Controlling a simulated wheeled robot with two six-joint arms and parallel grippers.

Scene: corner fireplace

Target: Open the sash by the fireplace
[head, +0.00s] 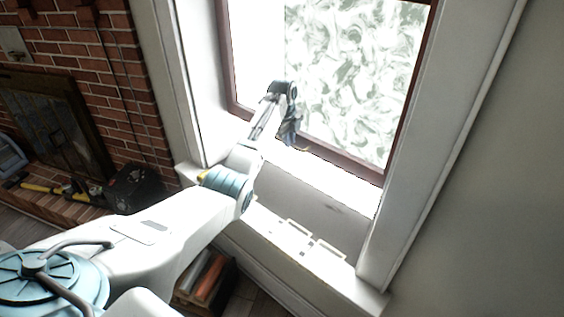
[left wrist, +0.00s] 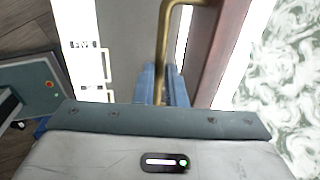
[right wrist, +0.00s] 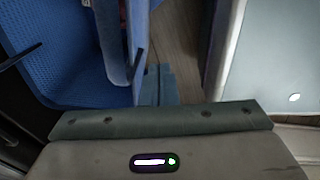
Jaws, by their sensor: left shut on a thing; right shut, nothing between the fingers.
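The sash is a window pane with a dark red-brown frame (head: 340,158), in a white casing beside the brick fireplace (head: 120,75). Its frame also shows in the left wrist view (left wrist: 222,55). My left gripper (head: 291,132) is at the bottom rail of the sash. In the left wrist view its fingers (left wrist: 162,85) are shut on a bent brass handle (left wrist: 164,40) next to the frame. A bright white strip runs below the rail; I cannot tell if it is a gap. My right gripper (right wrist: 154,85) is shut and empty, away from the window.
The window sill (head: 300,240) carries small white frame-like shapes. A dark fire screen (head: 55,120), yellow-handled tools (head: 38,188) and a black box (head: 135,188) are by the hearth. A box of logs or books (head: 205,280) stands below. A blue woven seat (right wrist: 80,65) is near my right gripper.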

